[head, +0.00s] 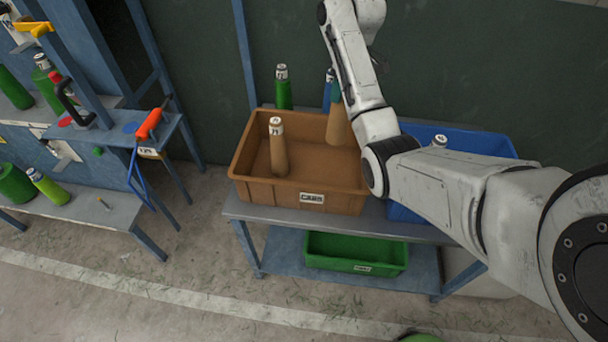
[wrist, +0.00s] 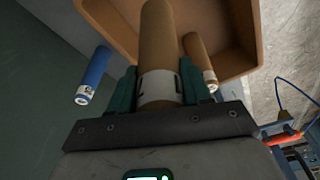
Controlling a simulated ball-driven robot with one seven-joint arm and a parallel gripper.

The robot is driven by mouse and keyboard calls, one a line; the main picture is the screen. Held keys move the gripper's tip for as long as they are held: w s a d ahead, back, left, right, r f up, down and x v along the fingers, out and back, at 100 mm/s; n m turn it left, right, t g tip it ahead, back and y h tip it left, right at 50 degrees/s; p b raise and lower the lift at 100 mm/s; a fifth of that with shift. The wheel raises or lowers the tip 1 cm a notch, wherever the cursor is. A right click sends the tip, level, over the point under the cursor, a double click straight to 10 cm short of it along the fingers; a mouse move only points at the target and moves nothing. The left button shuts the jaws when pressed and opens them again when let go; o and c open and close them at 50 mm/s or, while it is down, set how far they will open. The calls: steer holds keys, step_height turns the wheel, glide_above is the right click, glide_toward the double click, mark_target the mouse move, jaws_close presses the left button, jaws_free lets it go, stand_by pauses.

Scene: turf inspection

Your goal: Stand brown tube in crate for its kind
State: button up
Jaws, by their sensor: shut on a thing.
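My gripper (wrist: 160,88) is shut on a brown tube (wrist: 157,45), with its teal fingers on either side near the tube's white-banded end. In the head view the held brown tube (head: 338,126) points down, roughly upright, over the right part of the brown crate (head: 255,191). Its lower end shows against the crate's inside; I cannot tell whether it touches the floor. My arm partly hides it. Another brown tube (head: 278,152) stands in the crate's left part, and it also shows in the wrist view (wrist: 197,55).
A green tube (head: 283,92) and a blue tube (head: 327,97) stand behind the brown crate. A blue crate (head: 402,213) is to the right, partly hidden by my arm. A green crate (head: 355,255) is on the lower shelf. A cluttered rack (head: 95,215) stands left.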

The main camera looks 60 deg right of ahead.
mark_target(339, 109)
steer(key=shift+w+f, duration=0.2)
steer(key=shift+f, duration=0.4)
step_height(339, 109, down, 4)
steer(key=b, duration=0.3)
steer(key=shift+f, duration=0.25)
step_height(339, 109, down, 10)
steer(key=p, duration=0.1)
steer(key=shift+s, duration=0.1)
steer(key=o, duration=1.3)
steer(key=r, duration=0.4)
steer(key=s+r, duration=0.1)
steer(key=r, duration=0.7)
steer(key=shift+s, duration=0.35)
